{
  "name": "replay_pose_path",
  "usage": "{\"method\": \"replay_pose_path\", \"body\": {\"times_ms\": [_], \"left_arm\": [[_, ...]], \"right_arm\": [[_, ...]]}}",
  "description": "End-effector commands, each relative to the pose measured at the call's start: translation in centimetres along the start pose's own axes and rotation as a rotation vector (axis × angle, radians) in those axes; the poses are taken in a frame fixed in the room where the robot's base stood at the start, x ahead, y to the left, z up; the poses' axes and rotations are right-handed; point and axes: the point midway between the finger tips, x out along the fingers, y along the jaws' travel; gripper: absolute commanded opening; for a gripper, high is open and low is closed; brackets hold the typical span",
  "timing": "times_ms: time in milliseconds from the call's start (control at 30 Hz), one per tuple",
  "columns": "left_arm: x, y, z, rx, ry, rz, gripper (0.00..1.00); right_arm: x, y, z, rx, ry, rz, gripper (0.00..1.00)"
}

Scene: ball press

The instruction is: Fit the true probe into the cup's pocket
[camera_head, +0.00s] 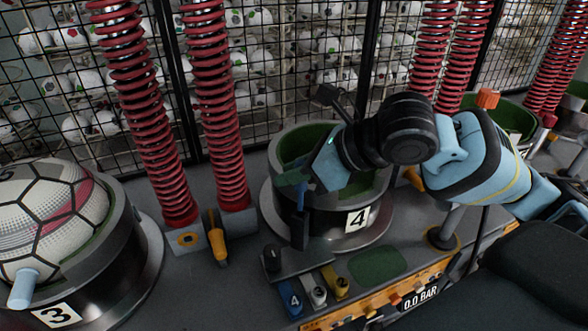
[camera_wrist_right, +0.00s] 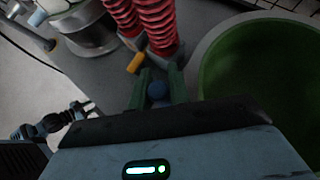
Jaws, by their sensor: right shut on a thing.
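My right gripper (camera_head: 296,184) reaches in from the right over the near-left rim of cup 4 (camera_head: 318,222), a dark cup with a green lining. Its green fingers are shut on a dark blue probe (camera_head: 300,220), which hangs roughly upright in front of the cup's outer wall. In the right wrist view the probe's rounded blue top (camera_wrist_right: 157,92) sits between the fingers, left of the cup's green inside (camera_wrist_right: 265,70). I cannot tell whether the probe touches the cup. The pocket cannot be made out.
In front of cup 4, a grey rack (camera_head: 300,260) stands by blue, silver (camera_head: 315,295) and yellow (camera_head: 336,284) pieces. Cup 3 (camera_head: 125,265) holds a ball (camera_head: 45,215) at left.

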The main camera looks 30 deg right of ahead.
Motion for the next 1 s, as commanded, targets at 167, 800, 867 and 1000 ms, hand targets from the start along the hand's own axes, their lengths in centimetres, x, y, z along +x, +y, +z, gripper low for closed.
{"method": "replay_pose_path", "body": {"times_ms": [167,800,867,1000], "left_arm": [[0.0,0.0,0.4,0.0,-0.008,0.001,0.4],[0.0,-0.1,0.8,0.007,-0.014,0.002,0.4],[0.0,-0.1,0.8,0.006,-0.014,0.002,0.4],[0.0,-0.1,1.0,0.004,-0.019,0.002,0.4]], "right_arm": [[0.4,0.0,-0.5,0.001,0.002,0.001,0.0],[0.9,0.0,-1.2,0.0,0.001,0.0,0.0],[0.9,0.0,-1.3,0.0,0.001,0.0,0.0],[1.2,0.0,-1.6,0.001,0.002,0.001,0.0]]}}
